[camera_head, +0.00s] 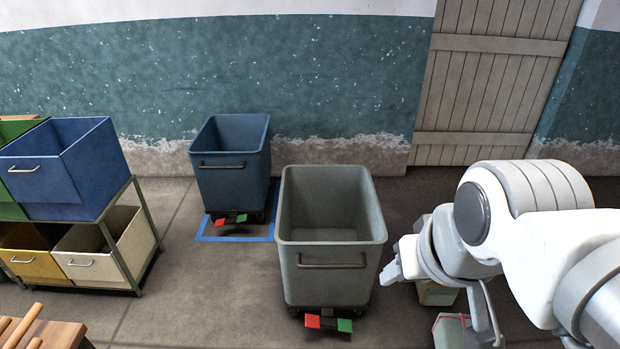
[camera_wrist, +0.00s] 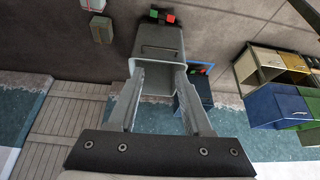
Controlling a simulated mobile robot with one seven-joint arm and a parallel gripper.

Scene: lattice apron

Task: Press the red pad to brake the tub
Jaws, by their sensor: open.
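A grey tub (camera_head: 331,274) on casters stands on the floor in the middle, with a red pad (camera_head: 312,321) and a green pad (camera_head: 345,325) low at its front. A blue tub (camera_head: 232,185) stands behind it to the left, with its own red pad (camera_head: 220,222) and green pad (camera_head: 241,218). My gripper (camera_head: 388,272) is open and empty, right of the grey tub. The wrist view is upside down; between and beyond the open fingers (camera_wrist: 158,75) it shows the grey tub (camera_wrist: 160,42) and its red pad (camera_wrist: 170,18), apart from the fingers.
A blue tape outline (camera_head: 255,239) lies around the blue tub's base. A rack with blue bin (camera_head: 95,170) and others stands left; a wooden bench (camera_head: 40,335) is front left. Small boxes (camera_head: 436,294) sit partly behind my arm. Floor before the grey tub is clear.

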